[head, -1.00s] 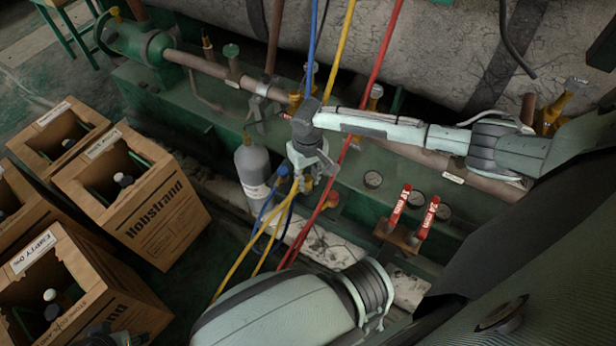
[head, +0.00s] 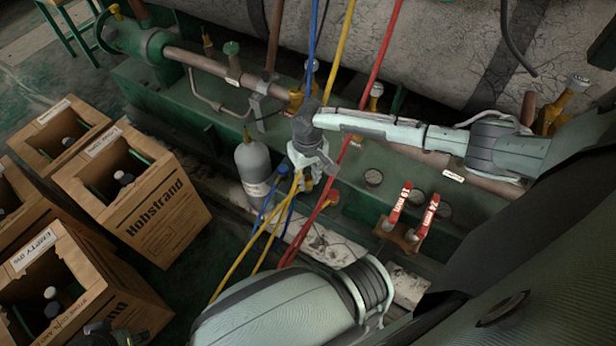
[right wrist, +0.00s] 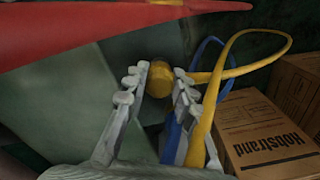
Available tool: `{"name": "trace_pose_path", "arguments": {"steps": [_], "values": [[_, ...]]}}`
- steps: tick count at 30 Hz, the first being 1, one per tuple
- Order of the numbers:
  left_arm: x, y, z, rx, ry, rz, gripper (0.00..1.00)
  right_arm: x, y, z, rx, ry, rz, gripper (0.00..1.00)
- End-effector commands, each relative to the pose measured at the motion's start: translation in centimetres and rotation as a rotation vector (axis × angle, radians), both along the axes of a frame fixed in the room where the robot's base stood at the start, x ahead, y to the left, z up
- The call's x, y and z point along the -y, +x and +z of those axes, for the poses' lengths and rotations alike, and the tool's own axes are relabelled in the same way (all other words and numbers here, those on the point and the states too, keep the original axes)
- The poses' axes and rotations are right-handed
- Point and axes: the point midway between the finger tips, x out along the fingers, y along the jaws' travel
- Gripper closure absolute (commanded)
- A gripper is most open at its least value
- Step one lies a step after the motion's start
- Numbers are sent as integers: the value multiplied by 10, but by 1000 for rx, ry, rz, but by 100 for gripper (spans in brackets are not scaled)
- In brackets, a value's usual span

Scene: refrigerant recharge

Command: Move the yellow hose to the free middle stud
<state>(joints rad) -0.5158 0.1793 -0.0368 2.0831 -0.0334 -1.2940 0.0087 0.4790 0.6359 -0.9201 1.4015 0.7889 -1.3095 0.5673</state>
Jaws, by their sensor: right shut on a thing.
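My right gripper (head: 308,168) hangs over the green skid, beside the blue and red hose ends. In the right wrist view its fingers (right wrist: 160,92) are shut on the round yellow end fitting of the yellow hose (right wrist: 232,72), which loops away to the right. The yellow hose (head: 247,248) also shows below the gripper in the head view. The blue hose (head: 266,207) ends just left of the gripper, the red hose (head: 306,236) at a red fitting to its right. The middle stud is hidden or cannot be made out. A dark part at the bottom left may be my left gripper (head: 112,332).
A grey cylinder (head: 252,168) stands left of the gripper. Open cardboard boxes (head: 150,215) stand at the left. Upper blue, yellow and red hoses run up behind the right gripper.

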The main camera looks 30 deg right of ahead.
Motion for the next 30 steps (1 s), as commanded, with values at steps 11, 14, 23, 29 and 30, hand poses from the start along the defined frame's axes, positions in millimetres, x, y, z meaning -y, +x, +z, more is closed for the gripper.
{"name": "trace_pose_path", "arguments": {"steps": [11, 14, 23, 29, 30], "values": [[0, 0, -3, 0, 0, 0, 52, 0, 0, -6, 0, 0, 0, 100], [0, 0, -4, 0, 0, 0, 52, 0, 0, -8, 0, 0, 0, 100], [0, 0, -5, 0, 0, 0, 52, 0, 0, -11, 0, 0, 0, 68], [0, 0, -5, 0, 0, 0, 52, 0, 0, -11, 0, 0, 0, 51], [0, 0, -5, 0, 0, 0, 52, 0, 0, -11, 0, 0, 0, 51]]}}
